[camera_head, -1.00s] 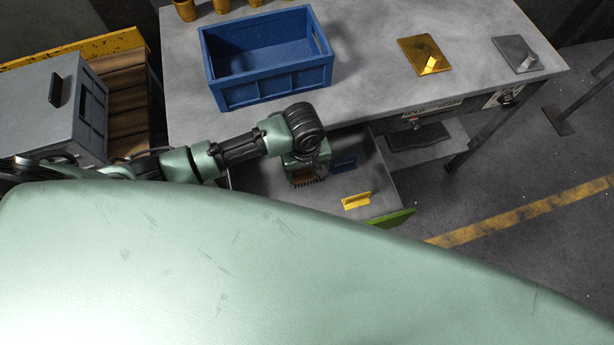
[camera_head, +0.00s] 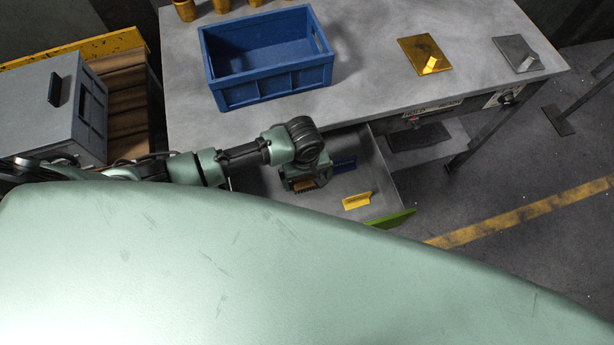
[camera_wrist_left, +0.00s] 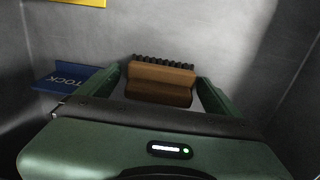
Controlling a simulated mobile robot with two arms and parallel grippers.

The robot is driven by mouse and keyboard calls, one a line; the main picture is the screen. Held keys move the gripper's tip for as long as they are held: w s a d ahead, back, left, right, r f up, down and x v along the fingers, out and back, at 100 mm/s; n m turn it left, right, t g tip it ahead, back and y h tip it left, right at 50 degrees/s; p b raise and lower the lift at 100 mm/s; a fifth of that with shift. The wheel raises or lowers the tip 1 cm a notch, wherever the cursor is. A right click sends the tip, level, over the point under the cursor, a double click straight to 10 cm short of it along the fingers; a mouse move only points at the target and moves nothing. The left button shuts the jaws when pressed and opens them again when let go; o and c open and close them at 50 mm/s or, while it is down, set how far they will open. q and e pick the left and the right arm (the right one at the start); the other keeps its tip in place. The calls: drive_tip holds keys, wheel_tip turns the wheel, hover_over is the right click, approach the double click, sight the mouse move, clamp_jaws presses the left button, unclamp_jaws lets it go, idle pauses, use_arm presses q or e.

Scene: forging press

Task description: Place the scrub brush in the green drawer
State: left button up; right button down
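My left gripper (camera_head: 303,182) is down inside the open green-fronted drawer (camera_head: 376,210). Its fingers are shut on the scrub brush (camera_head: 303,186), which has a brown block and dark bristles. The left wrist view shows the brush (camera_wrist_left: 160,80) between the two green fingertips, over the grey drawer floor (camera_wrist_left: 215,40); whether it touches the floor I cannot tell. The drawer's green front (camera_head: 392,219) is partly hidden behind my body. My right gripper is not in view.
A yellow label plate (camera_head: 357,200) and a blue one (camera_head: 344,165) stand in the drawer; the blue one (camera_wrist_left: 62,77) lies left in the wrist view. The table (camera_head: 365,75) above bears a blue crate (camera_head: 270,92). A grey cabinet (camera_head: 40,105) stands at left.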

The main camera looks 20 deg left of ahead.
use_arm(q)
drive_tip(key=shift+r, duration=0.15)
drive_tip(key=r, duration=0.6)
drive_tip(key=r+p, duration=0.1)
drive_tip(key=r, duration=0.5)
drive_tip(key=shift+s+a, duration=0.15)
drive_tip(key=shift+s, duration=0.05)
